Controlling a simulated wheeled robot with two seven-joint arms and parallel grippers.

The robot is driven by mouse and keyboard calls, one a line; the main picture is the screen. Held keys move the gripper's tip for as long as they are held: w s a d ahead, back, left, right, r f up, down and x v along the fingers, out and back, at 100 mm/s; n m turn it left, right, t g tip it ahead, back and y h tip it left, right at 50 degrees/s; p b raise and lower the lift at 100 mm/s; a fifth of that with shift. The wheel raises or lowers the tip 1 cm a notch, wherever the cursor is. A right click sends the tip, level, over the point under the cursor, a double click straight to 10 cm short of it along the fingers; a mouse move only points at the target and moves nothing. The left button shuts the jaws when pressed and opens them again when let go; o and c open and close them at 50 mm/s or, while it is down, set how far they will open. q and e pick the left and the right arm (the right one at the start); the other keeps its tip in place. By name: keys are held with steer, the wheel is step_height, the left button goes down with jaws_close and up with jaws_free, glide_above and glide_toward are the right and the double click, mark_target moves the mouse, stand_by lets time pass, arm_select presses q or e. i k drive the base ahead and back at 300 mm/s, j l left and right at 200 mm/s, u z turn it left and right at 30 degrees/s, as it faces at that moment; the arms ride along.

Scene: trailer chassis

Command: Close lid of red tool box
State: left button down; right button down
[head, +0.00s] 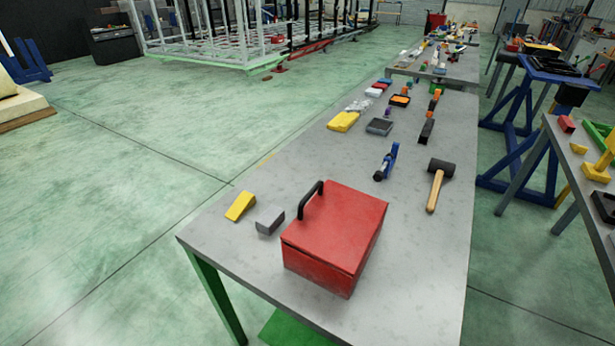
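The red tool box (318,262) stands near the front end of the grey workbench. Its lid (338,222) lies over the top of the box, and a thin dark seam shows between lid and body along the near side. I see no wide gap, but cannot tell whether the lid is fully seated. A black handle (300,203) stands up at the lid's left edge. Neither my left nor my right gripper is in view.
A grey block (270,220) and a yellow wedge (240,206) lie left of the box. A mallet (438,184) and a blue clamp (387,162) lie behind it. More tools lie farther back. The bench top right of the box is clear.

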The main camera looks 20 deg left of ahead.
mark_target(337, 228)
steer(key=j+z, duration=0.4)
steer(key=j, duration=0.65)
steer(key=j+z, duration=0.45)
steer(key=j, duration=0.6)
